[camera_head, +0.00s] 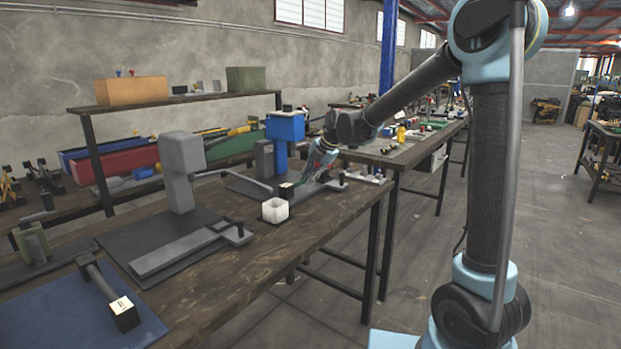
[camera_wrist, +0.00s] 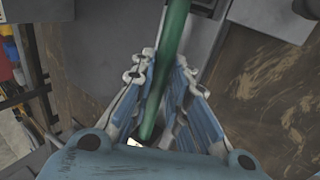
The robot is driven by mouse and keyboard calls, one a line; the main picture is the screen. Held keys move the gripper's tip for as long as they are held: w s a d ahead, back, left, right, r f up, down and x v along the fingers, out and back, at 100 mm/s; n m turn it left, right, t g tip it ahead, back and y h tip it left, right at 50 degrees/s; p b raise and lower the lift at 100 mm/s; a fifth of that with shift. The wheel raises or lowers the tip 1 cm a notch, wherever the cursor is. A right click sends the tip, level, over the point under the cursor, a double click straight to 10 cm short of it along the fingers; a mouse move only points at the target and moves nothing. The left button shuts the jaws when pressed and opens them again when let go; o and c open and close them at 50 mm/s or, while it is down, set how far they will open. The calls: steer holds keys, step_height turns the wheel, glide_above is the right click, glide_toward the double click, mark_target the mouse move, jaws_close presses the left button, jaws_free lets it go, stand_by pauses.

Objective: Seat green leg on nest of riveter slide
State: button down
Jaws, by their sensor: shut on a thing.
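The green leg (camera_wrist: 170,60) is a slim green rod between my gripper's fingers (camera_wrist: 165,90) in the wrist view. It runs from the top edge down towards the palm; its far end is out of frame. In the head view my gripper (camera_head: 318,168) hangs low beside the blue-headed press (camera_head: 285,128) and largely hides what it holds. A grey slide (camera_head: 325,188) with a dark knob lies at that press, partly behind my gripper. Whether the leg touches its nest cannot be told. A second grey slide (camera_head: 190,250) lies before the grey press (camera_head: 182,170).
A shelf (camera_head: 185,101) with bins stands behind.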

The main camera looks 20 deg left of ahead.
stand_by(0.3)
steer(key=c, duration=1.5)
jaws_free()
steer(key=shift+o, duration=0.2)
steer(key=v, duration=1.1)
steer(key=s+d+f+m+h, duration=0.1)
steer(key=s+d+m, duration=0.1)
steer(key=d+m, duration=0.35)
steer(key=s+d+m, duration=0.2)
steer(key=s+d, duration=0.1)
steer(key=d, duration=0.5)
steer(key=s+d+f+m+h, duration=0.2)
steer(key=s+d+f+m, duration=0.7)
steer(key=s+d+m, duration=0.3)
steer(key=s+d+f+m+h, duration=0.2)
steer(key=s+d+f+m, duration=0.8)
steer(key=d, duration=0.5)
steer(key=shift+s+d+m+h, duration=0.3)
steer(key=shift+s+m+h, duration=0.1)
steer(key=shift+s+m, duration=0.6)
